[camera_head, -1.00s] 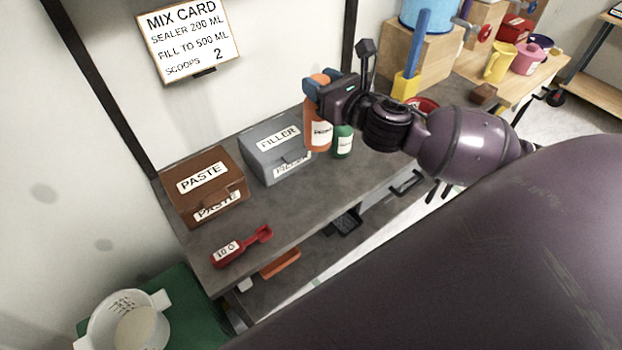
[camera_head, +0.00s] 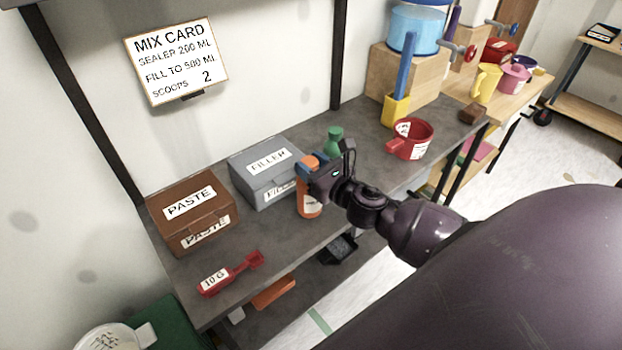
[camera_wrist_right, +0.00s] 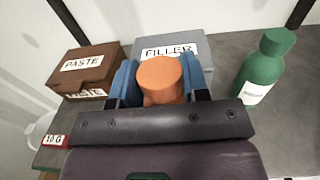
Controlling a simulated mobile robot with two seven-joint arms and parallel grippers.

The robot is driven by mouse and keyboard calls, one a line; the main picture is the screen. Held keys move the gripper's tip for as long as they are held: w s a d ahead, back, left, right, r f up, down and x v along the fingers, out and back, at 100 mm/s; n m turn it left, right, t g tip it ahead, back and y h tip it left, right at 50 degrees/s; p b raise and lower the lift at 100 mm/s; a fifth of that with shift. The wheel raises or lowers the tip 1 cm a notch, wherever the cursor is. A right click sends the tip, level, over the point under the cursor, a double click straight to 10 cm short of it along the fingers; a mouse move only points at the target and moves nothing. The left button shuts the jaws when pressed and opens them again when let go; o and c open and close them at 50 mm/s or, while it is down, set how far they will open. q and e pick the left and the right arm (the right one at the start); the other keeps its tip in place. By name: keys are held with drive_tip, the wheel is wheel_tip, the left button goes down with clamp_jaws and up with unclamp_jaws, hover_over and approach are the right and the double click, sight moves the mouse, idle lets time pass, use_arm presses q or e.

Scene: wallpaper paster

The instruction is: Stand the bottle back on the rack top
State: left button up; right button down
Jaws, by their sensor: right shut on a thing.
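My right gripper (camera_head: 316,173) is shut on an orange bottle with a white label (camera_head: 309,203). The bottle is about upright, over the front part of the grey rack top (camera_head: 330,222). I cannot tell whether its base touches the surface. In the right wrist view, the orange cap (camera_wrist_right: 160,78) shows between the two blue fingers, and the bottle's lower body is hidden. A green bottle (camera_wrist_right: 262,70) stands to the right, apart from it; in the head view its top (camera_head: 334,138) shows behind the gripper. My left gripper is not in view.
The grey FILLER box (camera_head: 262,190) is close to the orange bottle's left. The brown PASTE box (camera_head: 190,228) and red 10 G scoop (camera_head: 232,276) are farther left. A red cup (camera_head: 413,140) stands to the right. Bare rack top lies between scoop and bottle.

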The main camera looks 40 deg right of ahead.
wheel_tip(320, 180, down, 4)
drive_tip(key=shift+r+b, duration=0.2)
drive_tip(key=shift+b, duration=0.45)
drive_tip(key=shift+f, duration=0.2)
drive_tip(key=c, duration=0.6)
unclamp_jaws()
drive_tip(key=shift+r, duration=0.1)
